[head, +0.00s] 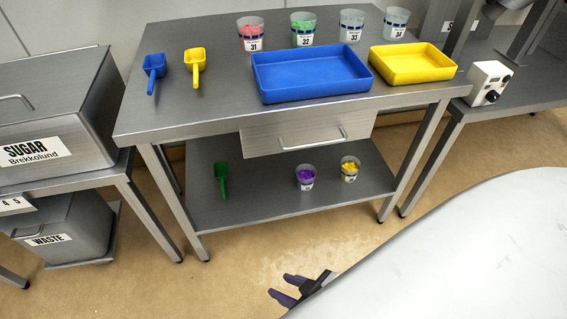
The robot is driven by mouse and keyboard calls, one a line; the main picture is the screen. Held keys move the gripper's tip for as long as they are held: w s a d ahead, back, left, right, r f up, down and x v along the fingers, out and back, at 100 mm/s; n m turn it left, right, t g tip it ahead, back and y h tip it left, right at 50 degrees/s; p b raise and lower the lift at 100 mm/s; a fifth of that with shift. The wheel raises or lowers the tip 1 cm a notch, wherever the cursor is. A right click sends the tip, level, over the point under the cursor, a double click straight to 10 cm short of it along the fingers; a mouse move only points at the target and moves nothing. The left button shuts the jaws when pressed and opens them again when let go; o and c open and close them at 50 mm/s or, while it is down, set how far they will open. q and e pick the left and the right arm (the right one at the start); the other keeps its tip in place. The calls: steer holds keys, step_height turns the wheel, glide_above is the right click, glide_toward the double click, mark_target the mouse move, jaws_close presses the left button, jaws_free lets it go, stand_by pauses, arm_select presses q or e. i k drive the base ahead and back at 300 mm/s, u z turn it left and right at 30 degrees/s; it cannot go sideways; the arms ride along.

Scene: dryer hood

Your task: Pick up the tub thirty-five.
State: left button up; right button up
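Two small clear tubs with white labels stand on the lower shelf of the steel table: one with purple contents (305,178) and one with yellow contents (349,169). Their numbers are too small to read, so I cannot tell which is thirty-five. My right gripper (278,285) shows low in the picture, over the floor in front of the table. Its two dark fingers are apart with nothing between them, well clear of both tubs. My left gripper is not in view.
Several numbered tubs (250,35), a blue tray (310,75), a yellow tray (412,64) and two scoops (196,68) are on the tabletop. A drawer (308,138) hangs above the lower shelf. A green scoop (222,180) lies left on that shelf. A sugar bin (50,135) stands left.

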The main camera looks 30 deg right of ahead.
mark_target(350, 165)
steer(key=u, duration=1.3)
steer(key=k, duration=1.35)
steer(key=z, duration=2)
